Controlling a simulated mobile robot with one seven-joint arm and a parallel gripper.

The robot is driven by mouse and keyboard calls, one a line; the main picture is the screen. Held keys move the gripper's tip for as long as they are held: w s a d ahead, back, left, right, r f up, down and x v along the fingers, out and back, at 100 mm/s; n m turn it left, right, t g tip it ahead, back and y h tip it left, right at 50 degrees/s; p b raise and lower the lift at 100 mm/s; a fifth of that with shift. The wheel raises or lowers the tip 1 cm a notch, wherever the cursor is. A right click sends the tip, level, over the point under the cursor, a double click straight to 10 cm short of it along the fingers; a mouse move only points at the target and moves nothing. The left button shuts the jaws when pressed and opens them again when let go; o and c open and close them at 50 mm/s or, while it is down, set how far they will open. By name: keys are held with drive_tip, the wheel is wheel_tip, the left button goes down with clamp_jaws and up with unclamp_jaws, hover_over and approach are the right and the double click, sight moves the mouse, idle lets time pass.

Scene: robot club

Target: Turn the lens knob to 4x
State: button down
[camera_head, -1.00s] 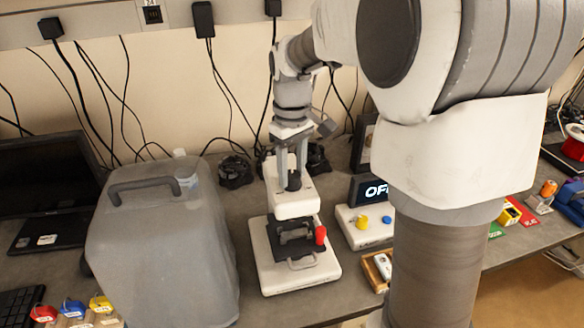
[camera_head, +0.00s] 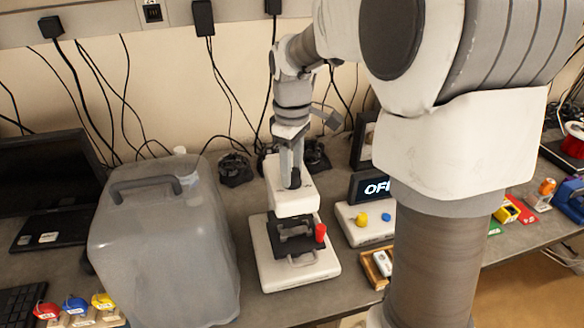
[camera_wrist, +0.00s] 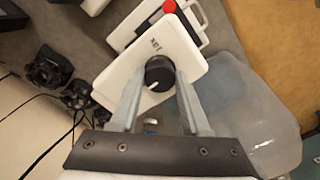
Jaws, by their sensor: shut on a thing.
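The lens knob (camera_wrist: 159,72) is a round black knob with a white pointer mark on top of a white device (camera_wrist: 116,80). The device (camera_head: 290,205) stands on the counter with a dark stage and a red knob (camera_head: 320,232) on its lower part. My gripper (camera_wrist: 158,88) reaches down from above, with a grey finger on either side of the lens knob, shut on it. In the head view my gripper (camera_head: 291,168) hides part of the lens knob. Small lettering beside the knob in the wrist view is too blurred to read surely.
Dark objects (camera_head: 235,169) and hanging cables are behind.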

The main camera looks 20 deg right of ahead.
drive_tip(key=shift+c, duration=1.8)
unclamp_jaws()
wheel_tip(320, 180, up, 18)
drive_tip(key=shift+f+p, duration=0.25)
drive_tip(key=shift+p, duration=0.2)
drive_tip(key=shift+s, duration=0.1)
